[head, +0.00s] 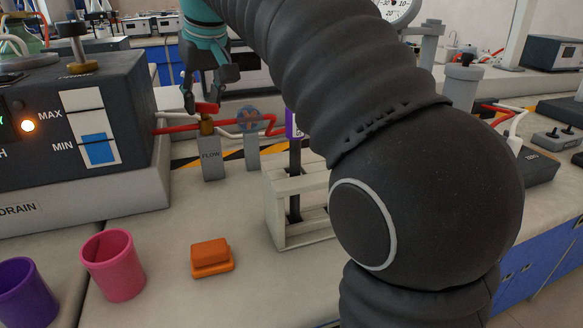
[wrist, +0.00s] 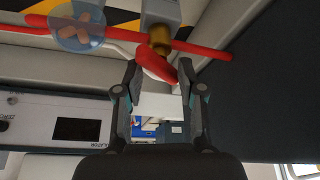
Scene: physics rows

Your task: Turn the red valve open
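The red valve handle (head: 207,108) sits on a brass stem (head: 207,126) on top of a grey post marked FLOW. My gripper (head: 204,102) points down over it, with a finger on each side. In the wrist view the red handle (wrist: 158,66) lies slantwise between the open fingertips of my gripper (wrist: 159,64). The brass stem (wrist: 160,40) shows behind the handle.
A red pipe (head: 180,128) runs by the post, with a round bluish valve wheel (head: 250,119) to the right. A dark tank unit (head: 130,100) stands close on the left.

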